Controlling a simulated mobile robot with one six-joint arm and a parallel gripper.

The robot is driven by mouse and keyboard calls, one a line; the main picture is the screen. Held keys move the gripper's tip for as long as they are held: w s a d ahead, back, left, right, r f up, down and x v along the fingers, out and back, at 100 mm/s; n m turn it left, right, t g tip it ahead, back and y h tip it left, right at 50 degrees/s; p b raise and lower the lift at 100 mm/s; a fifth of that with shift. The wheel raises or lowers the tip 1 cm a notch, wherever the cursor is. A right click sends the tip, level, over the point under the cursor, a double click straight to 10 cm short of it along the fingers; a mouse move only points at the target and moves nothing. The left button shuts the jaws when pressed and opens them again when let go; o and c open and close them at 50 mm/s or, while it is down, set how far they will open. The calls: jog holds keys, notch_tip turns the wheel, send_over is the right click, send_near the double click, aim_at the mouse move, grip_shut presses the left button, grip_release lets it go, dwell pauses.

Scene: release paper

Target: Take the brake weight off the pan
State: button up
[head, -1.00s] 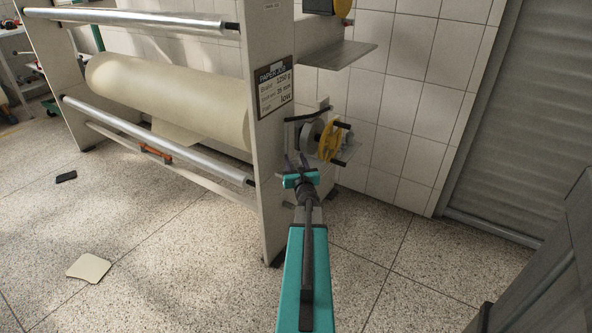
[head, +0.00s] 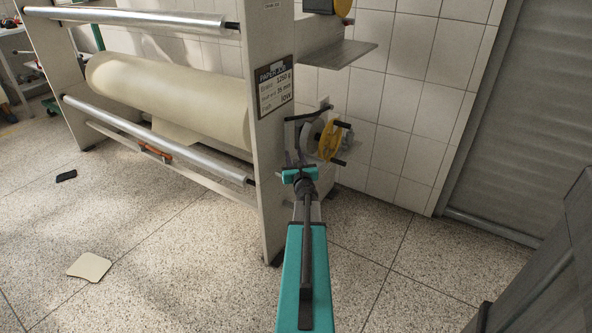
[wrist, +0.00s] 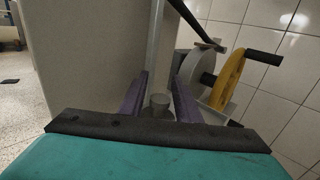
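My gripper (head: 296,157) is at the end of the teal arm, beside the paper stand's right side panel. In the wrist view its two purple fingers (wrist: 159,92) are apart. A small grey cylinder (wrist: 160,104), seemingly the brake weight, shows between them with a gap on each side. A thin upright rod (wrist: 155,48) rises behind the cylinder. I cannot tell whether the cylinder touches the rod. The pan is not clearly visible. In the head view the fingers and arm hide this spot.
A yellow wheel (head: 329,141) with black pegs and a grey disc (wrist: 188,72) sit close right of my gripper. A black lever (wrist: 192,22) is above. The side panel (head: 272,190) stands close on the left. The paper roll (head: 170,95) lies beyond. The floor at right is clear.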

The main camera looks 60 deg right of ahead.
grip_shut()
jog(key=shift+r, duration=0.8)
notch_tip(320, 180, up, 2)
jog(key=shift+r, duration=0.1)
jog(key=s+a+r+p, duration=0.1)
jog(key=s+a+p, duration=0.3)
jog(key=s, duration=1)
jog(key=shift+s+a+r, duration=0.2)
jog(key=shift+s+a, duration=0.05)
jog(key=shift+a, duration=1.05)
